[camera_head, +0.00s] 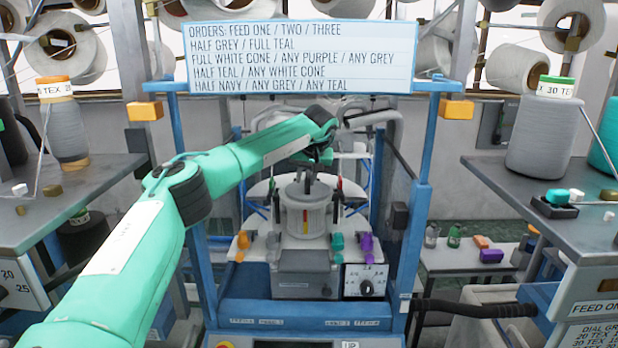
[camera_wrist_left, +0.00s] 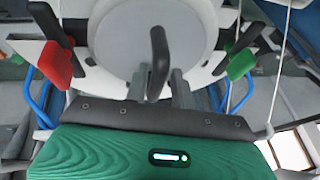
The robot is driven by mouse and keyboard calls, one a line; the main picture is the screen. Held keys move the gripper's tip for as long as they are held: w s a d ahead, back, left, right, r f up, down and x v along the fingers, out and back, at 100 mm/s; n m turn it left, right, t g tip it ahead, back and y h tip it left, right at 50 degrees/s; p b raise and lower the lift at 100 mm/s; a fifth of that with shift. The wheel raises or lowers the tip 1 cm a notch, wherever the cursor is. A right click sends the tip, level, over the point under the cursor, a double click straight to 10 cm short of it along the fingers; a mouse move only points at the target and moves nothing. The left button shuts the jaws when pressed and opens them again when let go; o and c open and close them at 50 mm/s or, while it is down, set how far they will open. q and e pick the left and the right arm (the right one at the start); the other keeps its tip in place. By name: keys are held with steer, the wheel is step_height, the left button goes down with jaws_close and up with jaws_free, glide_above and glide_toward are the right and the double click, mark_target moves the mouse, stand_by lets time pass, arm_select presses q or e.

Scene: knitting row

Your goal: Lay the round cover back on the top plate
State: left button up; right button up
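The round cover (camera_head: 308,190) is a grey disc with a dark upright handle; it also shows in the left wrist view (camera_wrist_left: 112,48). It is over the middle of the knitting machine, above a pale ribbed cylinder (camera_head: 292,222). I cannot tell whether it touches what is below. A white top plate (camera_head: 262,190) shows around and behind it, partly hidden. My left gripper (camera_wrist_left: 158,80) has its two fingers close on either side of the handle and looks shut on it. In the head view the left gripper (camera_head: 318,160) is above the cover. My right gripper is not in view.
Red (camera_wrist_left: 57,66) and green (camera_wrist_left: 241,64) pieces flank the cover. Orange (camera_head: 243,240), teal (camera_head: 337,242) and purple (camera_head: 366,244) pieces sit lower on the machine. Blue posts stand at both sides. Side tables hold yarn cones (camera_head: 543,135).

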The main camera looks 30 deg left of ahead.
arm_select(q)
steer(key=shift+o, duration=0.7)
steer(key=shift+s+a, duration=0.15)
steer(key=shift+a, duration=0.05)
steer(key=shift+d+r, duration=0.2)
steer(key=shift+d, duration=0.05)
steer(key=shift+d+r+b, duration=0.15)
steer(key=shift+r+b, duration=0.05)
steer(key=shift+b, duration=0.5)
steer(key=shift+b+v, duration=0.85)
steer(key=shift+b, duration=0.25)
steer(key=s+d+b, duration=0.5)
steer(key=s+d, duration=0.2)
steer(key=d, duration=0.3)
steer(key=shift+r, duration=0.35)
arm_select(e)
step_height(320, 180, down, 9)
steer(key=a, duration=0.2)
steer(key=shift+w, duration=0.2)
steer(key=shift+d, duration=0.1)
